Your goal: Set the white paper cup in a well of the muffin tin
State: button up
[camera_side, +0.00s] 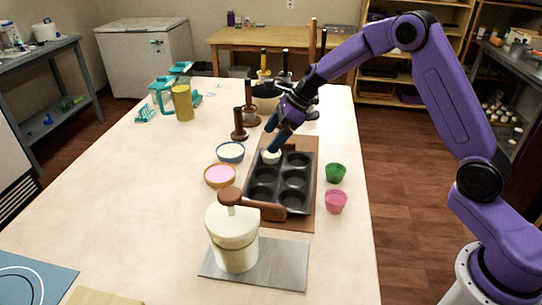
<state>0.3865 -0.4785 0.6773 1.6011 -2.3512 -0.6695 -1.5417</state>
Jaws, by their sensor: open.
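The dark muffin tin (281,184) lies on a brown board on the table, with its wells in two columns. The white paper cup (271,157) is at the tin's far left well. It looks to be in the well, though its base is hidden and I cannot tell how deep it sits. My gripper (274,148) points down just above and behind the cup, with its dark fingertips very close to the rim. It is open; at this size I cannot tell whether the fingers touch the cup. The other wells look empty.
A green cup (335,173) and a pink cup (336,202) stand right of the tin. Bowls with white (231,152) and pink (220,175) contents stand left. A cream pot (235,235) with a brown handle stands in front. The table's left side is mostly clear.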

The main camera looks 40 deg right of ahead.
jog(key=v, duration=1.7)
jog(key=s+a+r+m+t+y, duration=0.1)
jog(key=a+r+m+t+y, duration=0.2)
jog(key=a+m, duration=0.35)
jog(key=a+r+m+t, duration=0.3)
jog(key=a+r+m, duration=0.2)
jog(key=a, duration=0.3)
jog(key=s+d+f+m+g+h, duration=0.2)
jog(key=s+f+m, duration=0.3)
jog(key=s+m, duration=0.3)
jog(key=s+d+f+m+g+h, duration=0.3)
jog(key=s+m, duration=0.5)
jog(key=s, duration=0.9)
jog(key=s+d+f+m+g+h, duration=0.3)
jog(key=s+f+m, duration=0.5)
jog(key=s, duration=0.5)
jog(key=shift+d+g, duration=0.6)
